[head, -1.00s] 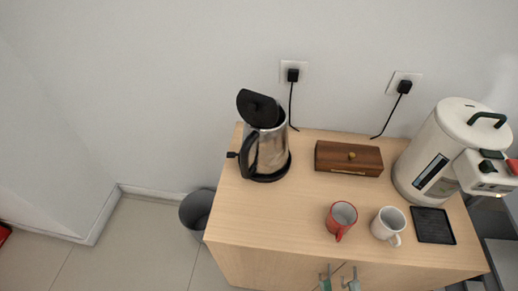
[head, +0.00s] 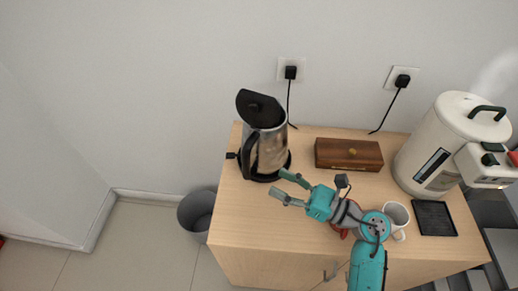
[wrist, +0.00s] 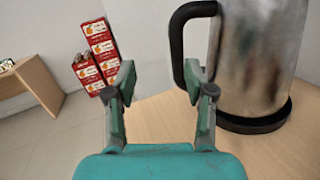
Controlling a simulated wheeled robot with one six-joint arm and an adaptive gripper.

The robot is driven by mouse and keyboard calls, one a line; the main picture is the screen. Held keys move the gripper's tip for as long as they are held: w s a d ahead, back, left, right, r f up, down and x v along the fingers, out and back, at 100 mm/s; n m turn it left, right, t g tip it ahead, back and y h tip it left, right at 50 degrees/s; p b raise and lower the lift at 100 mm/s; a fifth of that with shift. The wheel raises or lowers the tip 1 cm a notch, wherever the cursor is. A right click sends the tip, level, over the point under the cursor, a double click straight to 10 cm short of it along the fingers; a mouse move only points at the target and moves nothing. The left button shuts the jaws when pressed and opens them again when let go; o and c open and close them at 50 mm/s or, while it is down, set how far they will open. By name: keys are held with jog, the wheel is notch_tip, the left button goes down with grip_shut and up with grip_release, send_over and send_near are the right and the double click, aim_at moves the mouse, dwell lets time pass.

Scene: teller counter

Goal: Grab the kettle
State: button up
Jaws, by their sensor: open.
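The kettle (head: 270,153) is a steel jug with a black handle and a raised black lid, standing upright on its black base at the back left of the cabinet top. My gripper (head: 284,184) is open and empty, just in front of the kettle and over the cabinet top. In the wrist view, the kettle (wrist: 258,58) fills the right side, with its black handle (wrist: 177,45) beyond and above the space between my open fingers (wrist: 162,84). The fingers look apart from the handle. The kettle's top is out of the wrist view.
A wooden box (head: 349,154) sits right of the kettle. A white mug (head: 397,218) and a mostly hidden red mug (head: 338,231) stand under my arm. A large white water dispenser (head: 440,145) and a black tray (head: 434,218) are at the right. A grey bin (head: 197,212) stands left.

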aim_at(246, 160)
jog(key=w+a, duration=0.2)
jog(key=a, duration=0.1)
jog(key=w+a+n, duration=0.1)
jog(key=w+a, duration=0.1)
jog(key=a, duration=0.1)
jog(key=w+a+n+h, duration=0.1)
jog(key=w+a, duration=0.2)
jog(key=shift+a+f+g, duration=0.15)
jog(key=shift+a+g, duration=0.25)
jog(key=shift+s, duration=0.1)
grip_shut()
